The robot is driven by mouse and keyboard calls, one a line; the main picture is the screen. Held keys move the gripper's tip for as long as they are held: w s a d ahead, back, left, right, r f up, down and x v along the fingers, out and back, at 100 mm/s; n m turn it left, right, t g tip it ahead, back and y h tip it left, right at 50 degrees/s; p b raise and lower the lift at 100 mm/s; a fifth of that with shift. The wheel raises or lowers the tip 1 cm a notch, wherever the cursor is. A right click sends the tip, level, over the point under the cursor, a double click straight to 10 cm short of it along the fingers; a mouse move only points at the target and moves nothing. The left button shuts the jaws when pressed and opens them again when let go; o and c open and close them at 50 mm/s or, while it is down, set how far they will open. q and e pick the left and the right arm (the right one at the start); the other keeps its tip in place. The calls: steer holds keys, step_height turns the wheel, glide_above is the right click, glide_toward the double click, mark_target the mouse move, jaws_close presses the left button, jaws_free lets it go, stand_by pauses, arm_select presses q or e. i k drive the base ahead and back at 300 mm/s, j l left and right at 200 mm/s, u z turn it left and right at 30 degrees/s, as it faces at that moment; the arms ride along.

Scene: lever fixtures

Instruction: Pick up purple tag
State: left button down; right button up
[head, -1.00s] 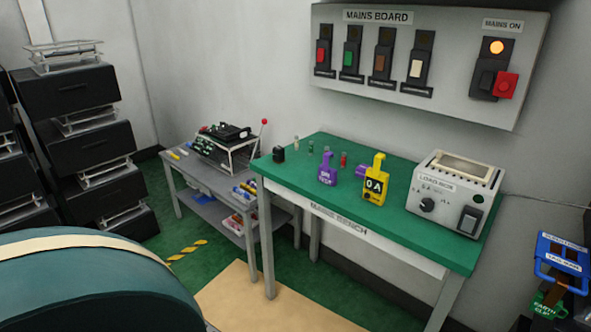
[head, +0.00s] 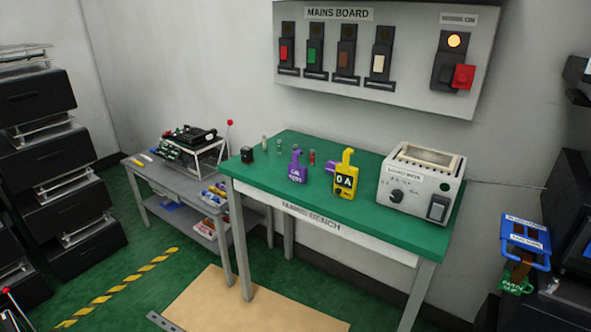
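A purple tag (head: 297,168) with pale lettering stands on the green top of the mains bench (head: 375,222), left of a yellow clamp-like meter (head: 345,178) reading "0 A". Another purple piece (head: 331,167) sits just behind the meter and is partly hidden by it. Neither of my grippers shows in the head view, and nothing touches the purple tag.
A load box (head: 421,186) stands at the bench's right end. A grey side table (head: 180,187) is to the left. A tan mat (head: 240,305) lies before the bench.

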mark_target(297, 172)
steer(key=i+j, duration=0.15)
steer(key=j, duration=0.25)
steer(key=i+j, duration=0.15)
steer(key=j, duration=0.2)
steer(key=i+j, duration=0.2)
steer(key=j, duration=0.2)
steer(key=i+j, duration=0.15)
steer(key=j, duration=0.25)
steer(key=i+j+z, duration=0.1)
steer(key=j, duration=0.25)
steer(key=i, duration=0.05)
